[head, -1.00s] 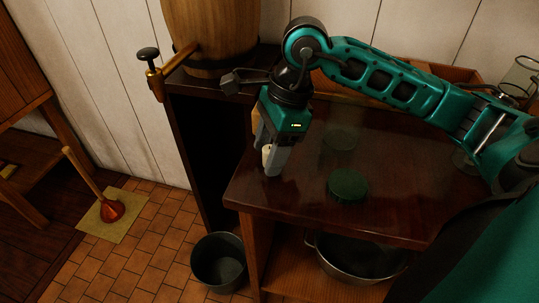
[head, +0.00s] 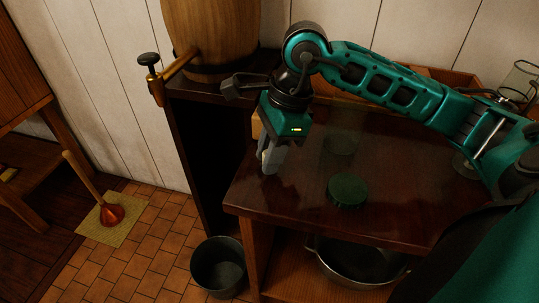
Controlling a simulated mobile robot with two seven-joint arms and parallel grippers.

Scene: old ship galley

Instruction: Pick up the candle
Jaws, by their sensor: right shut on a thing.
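My right gripper (head: 269,164) points down over the left end of the dark wooden counter (head: 300,190). It is shut on the candle (head: 264,157), a small pale cream piece that shows at the left side of the fingers. Most of the candle is hidden by the fingers, and I cannot tell whether its base touches the counter. My left gripper is not in view.
A green round lid-like thing (head: 347,189) lies on the counter right of the gripper, with another dark green round thing (head: 341,141) behind it. A barrel (head: 210,35) with a tap stands at the back left. A dark bucket (head: 218,265) stands on the floor below.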

